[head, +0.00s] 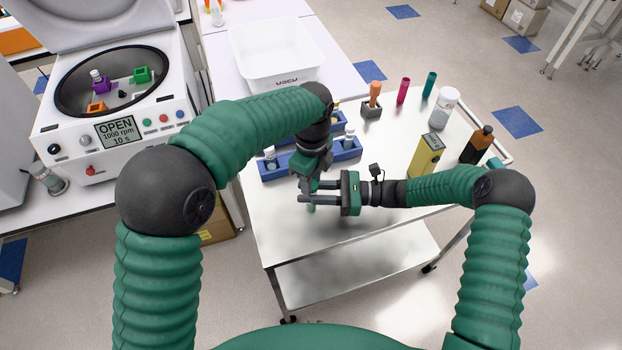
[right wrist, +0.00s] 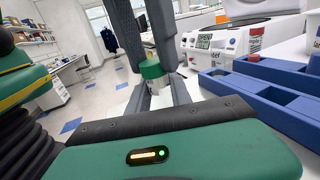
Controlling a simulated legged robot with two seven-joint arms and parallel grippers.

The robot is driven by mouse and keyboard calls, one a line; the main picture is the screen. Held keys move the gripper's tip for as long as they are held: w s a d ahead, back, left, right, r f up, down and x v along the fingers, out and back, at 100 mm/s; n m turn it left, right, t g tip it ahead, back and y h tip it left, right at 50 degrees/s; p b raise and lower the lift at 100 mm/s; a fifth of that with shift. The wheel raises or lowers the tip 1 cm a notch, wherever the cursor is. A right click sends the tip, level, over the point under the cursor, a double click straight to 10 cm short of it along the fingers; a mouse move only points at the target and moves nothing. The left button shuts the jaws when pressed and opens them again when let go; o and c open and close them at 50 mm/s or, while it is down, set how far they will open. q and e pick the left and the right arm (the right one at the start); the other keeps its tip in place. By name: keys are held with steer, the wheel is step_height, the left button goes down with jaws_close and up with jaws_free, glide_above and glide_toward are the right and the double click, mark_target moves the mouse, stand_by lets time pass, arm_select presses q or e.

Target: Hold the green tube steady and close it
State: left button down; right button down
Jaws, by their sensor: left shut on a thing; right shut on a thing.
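The green tube (head: 311,208) shows as a small green piece just below my grippers over the near left part of the metal cart. In the right wrist view a green band (right wrist: 151,70) of it shows between the dark fingers, with a paler part under it. My right gripper (head: 304,193) reaches in level from the right and is shut on the tube. My left gripper (head: 311,184) points down from above at the same spot and is shut on the tube's upper part, probably the cap. The fingers hide most of the tube, so I cannot tell how the cap sits.
A blue rack (head: 325,162) with white-capped tubes stands just behind my grippers. An orange-topped tube in a dark block (head: 371,110), a yellow box (head: 427,155) and bottles stand to the right. An open centrifuge (head: 108,132) is at left. The cart's front is clear.

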arm_select(q)
steer(key=shift+f, duration=0.5)
stand_by(0.5)
